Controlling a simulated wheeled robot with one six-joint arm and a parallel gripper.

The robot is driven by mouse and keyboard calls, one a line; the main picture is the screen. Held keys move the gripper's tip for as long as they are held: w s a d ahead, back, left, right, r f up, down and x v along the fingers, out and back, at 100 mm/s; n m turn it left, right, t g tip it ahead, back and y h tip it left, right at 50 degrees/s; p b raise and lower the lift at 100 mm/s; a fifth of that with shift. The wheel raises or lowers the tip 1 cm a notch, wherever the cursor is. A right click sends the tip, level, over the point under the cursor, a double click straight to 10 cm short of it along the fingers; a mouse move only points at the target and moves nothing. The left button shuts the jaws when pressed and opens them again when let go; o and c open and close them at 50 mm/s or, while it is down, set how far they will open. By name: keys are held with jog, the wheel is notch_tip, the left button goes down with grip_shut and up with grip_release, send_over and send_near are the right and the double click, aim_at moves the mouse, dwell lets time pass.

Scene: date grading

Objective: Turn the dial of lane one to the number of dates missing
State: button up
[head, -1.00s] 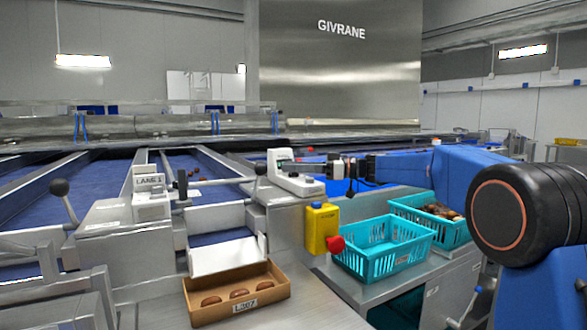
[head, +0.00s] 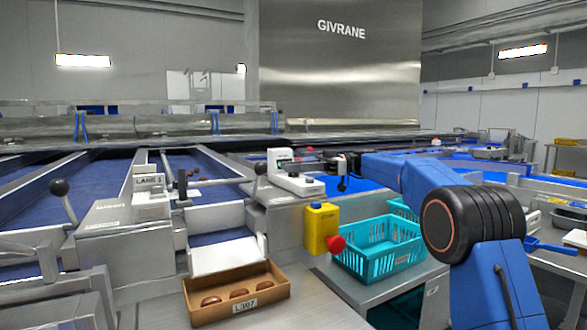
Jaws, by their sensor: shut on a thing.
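The lane one sign (head: 150,182) stands on a grey housing at left. A small black knob (head: 183,190) is beside it; I cannot read any dial numbers. A brown carton (head: 237,308) marked L307 at front centre shows three brown dates (head: 238,294) in a row. My gripper (head: 312,158) reaches left behind the white bench device (head: 297,184), well to the right of the sign. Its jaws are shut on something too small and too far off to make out.
Two black-knobbed levers (head: 59,187) rise from the lane dividers. Blue lane belts run toward the back.

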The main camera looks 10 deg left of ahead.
jog(key=o, duration=1.1)
jog(key=shift+c, duration=0.2)
jog(key=shift+w+d, duration=0.1)
jog(key=v, duration=1.7)
jog(key=shift+d, duration=0.15)
